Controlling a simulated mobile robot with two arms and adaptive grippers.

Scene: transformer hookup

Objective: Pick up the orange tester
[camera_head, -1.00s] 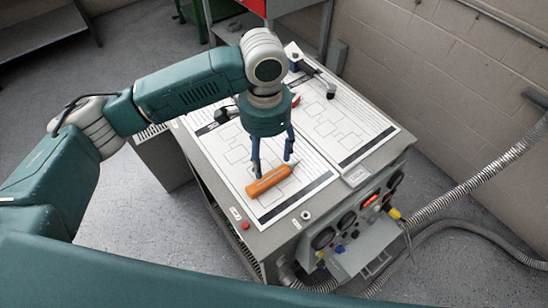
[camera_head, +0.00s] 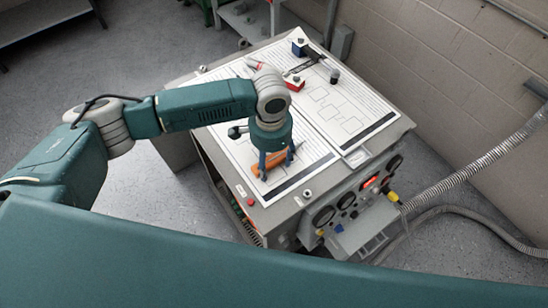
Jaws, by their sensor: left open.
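The orange tester (camera_head: 258,169) lies on a white printed sheet (camera_head: 312,166) on top of the grey bench unit. My left gripper (camera_head: 276,173) points down right over it, with its blue-grey fingers apart. One finger overlaps the tester's near left part, and the other is toward its right end. The gripper hides much of the tester. I cannot tell whether the fingers touch it. My right gripper is out of view.
A red block (camera_head: 294,83), a dark cylinder (camera_head: 334,76) and a blue block (camera_head: 299,46) stand toward the back of the bench top. A dark rounded item (camera_head: 236,131) is left of my gripper. Gauges and a corrugated hose (camera_head: 470,171) are at the front right.

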